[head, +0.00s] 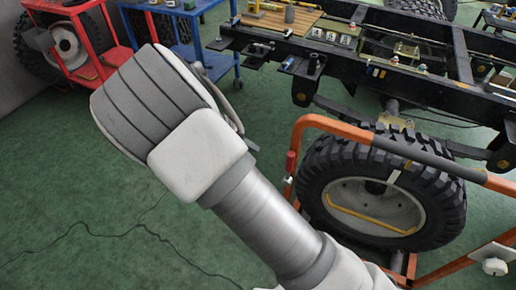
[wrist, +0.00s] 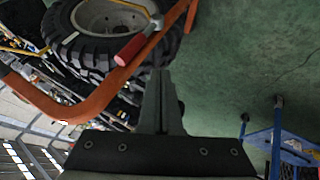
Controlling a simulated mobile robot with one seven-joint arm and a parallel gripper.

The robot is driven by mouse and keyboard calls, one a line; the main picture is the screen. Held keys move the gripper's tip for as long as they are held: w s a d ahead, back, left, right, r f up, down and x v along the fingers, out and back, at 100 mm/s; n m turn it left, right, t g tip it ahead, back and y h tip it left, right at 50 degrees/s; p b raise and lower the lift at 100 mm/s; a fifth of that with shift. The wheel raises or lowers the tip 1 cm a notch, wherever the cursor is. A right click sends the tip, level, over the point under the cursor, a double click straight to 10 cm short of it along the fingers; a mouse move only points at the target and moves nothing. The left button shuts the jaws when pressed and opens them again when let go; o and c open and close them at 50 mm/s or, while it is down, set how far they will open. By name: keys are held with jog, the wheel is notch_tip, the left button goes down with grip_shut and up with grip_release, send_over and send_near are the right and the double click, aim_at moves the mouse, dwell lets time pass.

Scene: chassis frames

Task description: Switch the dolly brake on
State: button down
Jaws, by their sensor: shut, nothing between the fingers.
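The wheel dolly is an orange tube frame (head: 322,120) around a large black tyre (head: 335,160) on a grey wheel. A small red grip (head: 291,163) sits on the frame's left upright. In the wrist view the red grip (wrist: 130,50) lies beside the orange tube (wrist: 165,38), just above and left of my fingertips. Whether it is the brake lever I cannot tell for sure. My gripper (wrist: 160,75) is shut and empty, its fingers near the grip with no clear contact. My arm hides the gripper in the head view.
A truck chassis (head: 370,60) stands behind the dolly. A red cart (head: 85,50) and a blue cart (head: 215,55) stand at the back left. A white knob (head: 494,266) is on the dolly's right side.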

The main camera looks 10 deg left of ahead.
aim_at(289, 168)
jog(key=w+d+f+b, duration=0.1)
jog(key=d+f+b, duration=0.1)
jog(key=d+f, duration=0.4)
jog(key=shift+w+d, duration=0.35)
jog(key=shift+d, duration=0.7)
